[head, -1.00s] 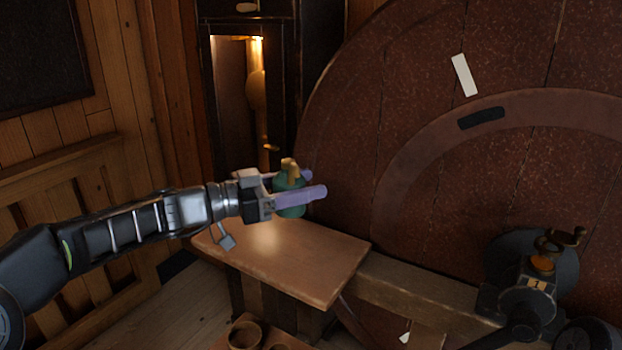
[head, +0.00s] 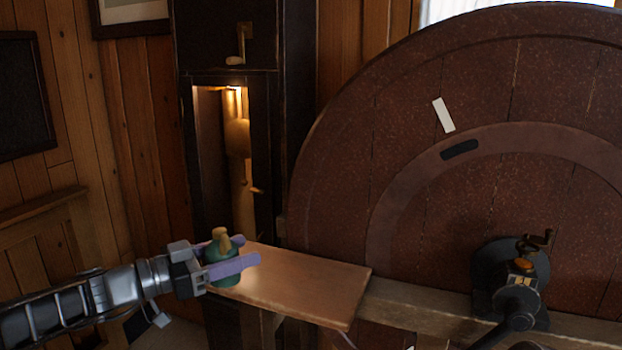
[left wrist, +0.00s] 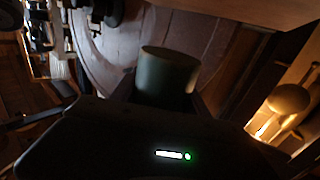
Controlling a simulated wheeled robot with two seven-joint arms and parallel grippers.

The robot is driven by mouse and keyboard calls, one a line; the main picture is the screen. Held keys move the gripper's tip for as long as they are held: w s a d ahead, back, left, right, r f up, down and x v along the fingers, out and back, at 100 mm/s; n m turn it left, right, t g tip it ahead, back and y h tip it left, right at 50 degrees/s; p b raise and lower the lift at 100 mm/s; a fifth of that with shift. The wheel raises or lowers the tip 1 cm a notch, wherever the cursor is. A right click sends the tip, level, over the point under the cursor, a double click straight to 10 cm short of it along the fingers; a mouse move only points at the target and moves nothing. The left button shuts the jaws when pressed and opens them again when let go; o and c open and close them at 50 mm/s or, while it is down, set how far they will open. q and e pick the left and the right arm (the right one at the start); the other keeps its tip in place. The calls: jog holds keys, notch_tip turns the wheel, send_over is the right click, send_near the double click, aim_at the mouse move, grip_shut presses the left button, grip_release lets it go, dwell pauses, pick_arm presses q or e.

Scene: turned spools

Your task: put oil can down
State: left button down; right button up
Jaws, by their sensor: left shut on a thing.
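The oil can is a small green can with a brass top (head: 221,243), and in the head view it is at the left end of the wooden bench top (head: 300,285). My left gripper (head: 232,265) is shut on the can, with its purple fingers on either side of it. The can looks upright in the head view. Whether its base touches the bench top or hangs above it, I cannot tell. In the left wrist view the green can (left wrist: 166,75) sits between the fingers. My right gripper is not in view.
A huge reddish-brown wheel (head: 420,100) stands behind the bench. A dark machine with a crank (head: 515,285) is at the right. A tall dark clock case (head: 283,110) with a lit opening stands behind the can. The bench top right of the can is clear.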

pick_arm(q)
jog(key=s+a+f, duration=0.1)
jog(key=s+f, duration=0.3)
jog(key=f, duration=0.6)
jog(key=s+a+f, duration=0.2)
jog(key=s+f, duration=0.1)
jog(key=f, duration=0.7)
jog(key=s+a+f, duration=0.2)
jog(key=s+f, duration=0.2)
jog(key=f, duration=0.6)
jog(key=shift+s+a+f+n+t, duration=0.15)
jog(key=shift+s+a+n+t, duration=0.1)
jog(key=shift+s+n+t, duration=0.05)
jog(key=shift+w+a+r, duration=0.15)
jog(key=shift+a+r, duration=0.05)
jog(key=shift+r, duration=0.05)
jog(key=shift+d, duration=0.1)
